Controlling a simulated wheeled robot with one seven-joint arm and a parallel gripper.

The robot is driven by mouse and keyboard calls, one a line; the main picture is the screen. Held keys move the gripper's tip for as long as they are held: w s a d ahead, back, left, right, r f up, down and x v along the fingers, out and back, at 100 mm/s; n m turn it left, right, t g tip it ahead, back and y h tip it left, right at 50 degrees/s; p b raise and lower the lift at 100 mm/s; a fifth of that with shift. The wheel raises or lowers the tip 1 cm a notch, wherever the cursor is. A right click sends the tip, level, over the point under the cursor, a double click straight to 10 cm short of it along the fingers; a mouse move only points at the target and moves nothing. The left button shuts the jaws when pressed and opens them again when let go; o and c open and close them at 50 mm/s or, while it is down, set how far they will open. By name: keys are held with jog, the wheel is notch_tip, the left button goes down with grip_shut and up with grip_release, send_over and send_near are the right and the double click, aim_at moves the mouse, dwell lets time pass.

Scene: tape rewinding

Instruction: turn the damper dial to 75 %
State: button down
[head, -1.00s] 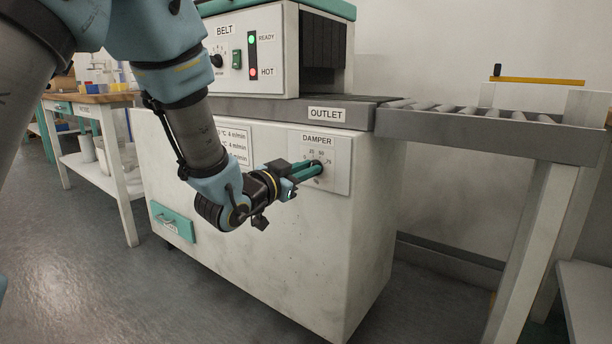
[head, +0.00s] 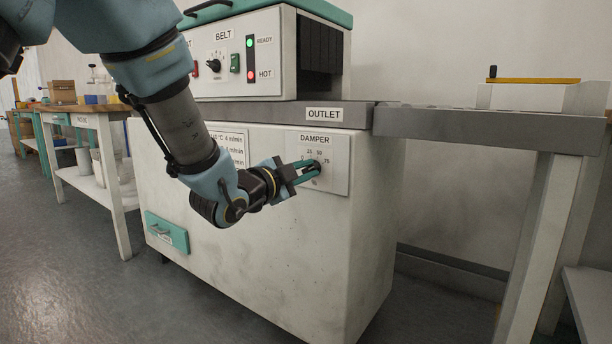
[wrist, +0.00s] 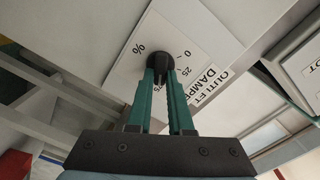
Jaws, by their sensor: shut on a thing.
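The damper dial is a small black knob (head: 317,167) on a white plate (head: 339,180) labelled DAMPER, on the front of the pale machine. Numbers such as 25, 50 and 75 are printed around it. My gripper (head: 313,168) has its two teal fingers around the knob, shut on it from the left. In the wrist view the black knob (wrist: 160,60) sits between the fingertips (wrist: 160,72), and the plate (wrist: 130,68) shows 0, 25 and a % sign. The fingers partly hide the knob, so I cannot read its setting.
The OUTLET shelf (head: 345,115) juts out above the plate. A teal drawer handle (head: 167,232) is low on the machine's left. A conveyor frame (head: 480,128) extends right, and a workbench (head: 85,112) stands at the left. Open floor lies in front.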

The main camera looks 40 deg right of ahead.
dwell(0.4)
jog(key=c, duration=0.8)
grip_release()
jog(key=a, duration=0.3)
jog(key=s+a+p, duration=0.1)
jog(key=a, duration=0.3)
jog(key=s+a+p, duration=0.1)
jog(key=a, duration=0.2)
jog(key=shift+a, duration=0.3)
